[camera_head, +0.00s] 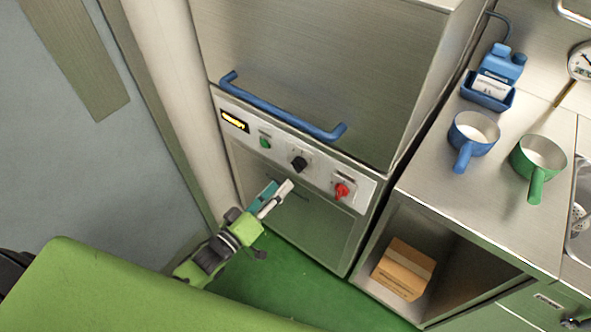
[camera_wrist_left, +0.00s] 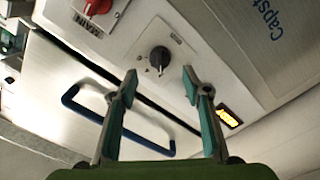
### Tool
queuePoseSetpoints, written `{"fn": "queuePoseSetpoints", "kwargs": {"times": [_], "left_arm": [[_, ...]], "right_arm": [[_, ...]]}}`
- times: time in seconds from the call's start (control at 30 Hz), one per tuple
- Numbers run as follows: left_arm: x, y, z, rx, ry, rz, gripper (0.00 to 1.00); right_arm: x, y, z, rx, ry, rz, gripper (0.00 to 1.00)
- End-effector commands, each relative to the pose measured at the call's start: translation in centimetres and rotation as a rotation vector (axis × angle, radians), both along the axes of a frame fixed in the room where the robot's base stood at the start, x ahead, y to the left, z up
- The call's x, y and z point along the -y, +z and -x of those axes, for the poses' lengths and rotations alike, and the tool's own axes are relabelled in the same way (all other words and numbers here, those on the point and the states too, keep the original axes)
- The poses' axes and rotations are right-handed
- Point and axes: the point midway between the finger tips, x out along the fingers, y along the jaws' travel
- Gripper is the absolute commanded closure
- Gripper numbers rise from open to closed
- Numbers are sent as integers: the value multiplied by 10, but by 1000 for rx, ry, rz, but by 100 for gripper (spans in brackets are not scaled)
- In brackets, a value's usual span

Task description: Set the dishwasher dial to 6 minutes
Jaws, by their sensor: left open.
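The black dial (camera_head: 299,162) sits on the dishwasher's light control panel (camera_head: 318,166), between a green button (camera_head: 265,142) and a red switch (camera_head: 342,190). In the left wrist view the dial (camera_wrist_left: 158,56) lies just beyond and between the fingertips, not touched as far as I can see. Its scale is too small to read. My left gripper (camera_head: 281,190) is open and empty, close to the panel and a little below the dial in the head view. It also shows in the left wrist view (camera_wrist_left: 160,80), fingers wide apart. My right gripper is out of view.
A blue handle bar (camera_head: 280,110) juts out above the panel. A lit yellow display (camera_head: 234,121) is at the panel's left end. To the right, a steel counter (camera_head: 435,180) holds blue and green pans. A cardboard box (camera_head: 404,268) sits on the shelf below.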

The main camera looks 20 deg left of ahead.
Motion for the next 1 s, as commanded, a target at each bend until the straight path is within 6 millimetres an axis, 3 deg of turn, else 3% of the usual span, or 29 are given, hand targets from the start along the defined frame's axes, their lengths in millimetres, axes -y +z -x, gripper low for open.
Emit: {"fn": "queuePoseSetpoints", "kwargs": {"times": [0.2,0.4,0.83,1.0], "left_arm": [[15,1,-43,2,1,0,56],[24,0,-67,-1,1,0,56],[28,-1,-76,-1,0,-1,56],[28,-1,-76,-1,0,-1,93]], "right_arm": [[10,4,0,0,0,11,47],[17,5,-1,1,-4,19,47],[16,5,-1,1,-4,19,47],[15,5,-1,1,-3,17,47]]}}
